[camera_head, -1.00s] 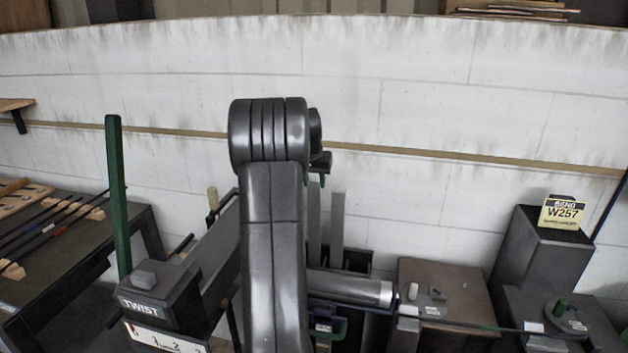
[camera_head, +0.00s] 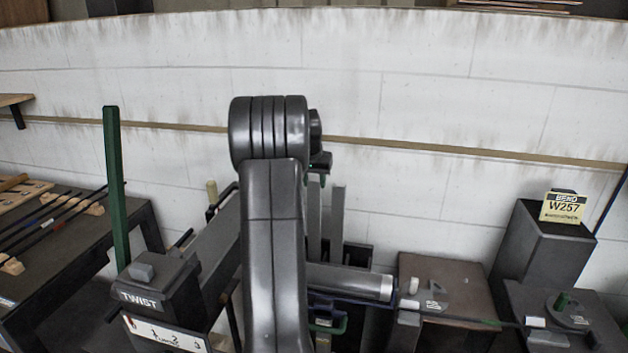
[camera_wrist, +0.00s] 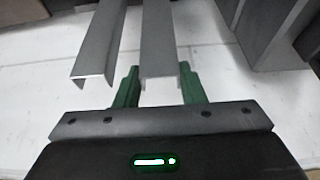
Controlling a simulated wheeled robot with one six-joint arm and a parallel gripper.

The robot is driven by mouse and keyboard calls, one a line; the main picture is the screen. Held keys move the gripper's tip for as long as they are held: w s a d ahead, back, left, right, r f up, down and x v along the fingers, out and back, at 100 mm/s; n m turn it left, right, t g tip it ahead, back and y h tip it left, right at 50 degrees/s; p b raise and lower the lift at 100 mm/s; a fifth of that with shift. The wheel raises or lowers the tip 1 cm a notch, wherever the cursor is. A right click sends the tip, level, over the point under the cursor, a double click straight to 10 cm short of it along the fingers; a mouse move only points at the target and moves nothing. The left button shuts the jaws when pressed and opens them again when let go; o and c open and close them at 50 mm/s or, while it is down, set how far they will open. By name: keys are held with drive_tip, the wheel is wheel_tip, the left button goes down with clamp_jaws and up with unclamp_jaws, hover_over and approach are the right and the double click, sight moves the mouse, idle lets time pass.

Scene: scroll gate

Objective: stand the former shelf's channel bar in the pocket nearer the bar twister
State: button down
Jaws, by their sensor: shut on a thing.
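My gripper (camera_wrist: 158,88) is shut on a grey channel bar (camera_wrist: 158,40). Its green fingers lie on either side of the bar near its end in the wrist view. In the head view this bar (camera_head: 314,220) stands upright behind my arm, with my gripper (camera_head: 316,178) at its top. A second grey channel bar (camera_head: 338,215) stands upright just to its right; it also shows left of the fingers in the wrist view (camera_wrist: 102,42). The bar twister (camera_head: 155,288), marked TWIST, is at the lower left. My arm hides the bars' lower ends, and I cannot make out the pockets.
A dark holder (camera_head: 356,257) is by the bars' lower part. A tall green post (camera_head: 115,185) rises by the twister. A table with rods (camera_head: 140,222) is at left. A brown-topped stand (camera_head: 450,275) and the bender (camera_head: 545,245), signed W257, are at right.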

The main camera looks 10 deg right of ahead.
drive_tip(key=shift+f, duration=0.3)
drive_tip(key=shift+c, duration=1.9)
unclamp_jaws()
drive_tip(key=shift+r+p, duration=2.85)
drive_tip(key=shift+r, duration=0.7)
drive_tip(key=shift+f, duration=0.2)
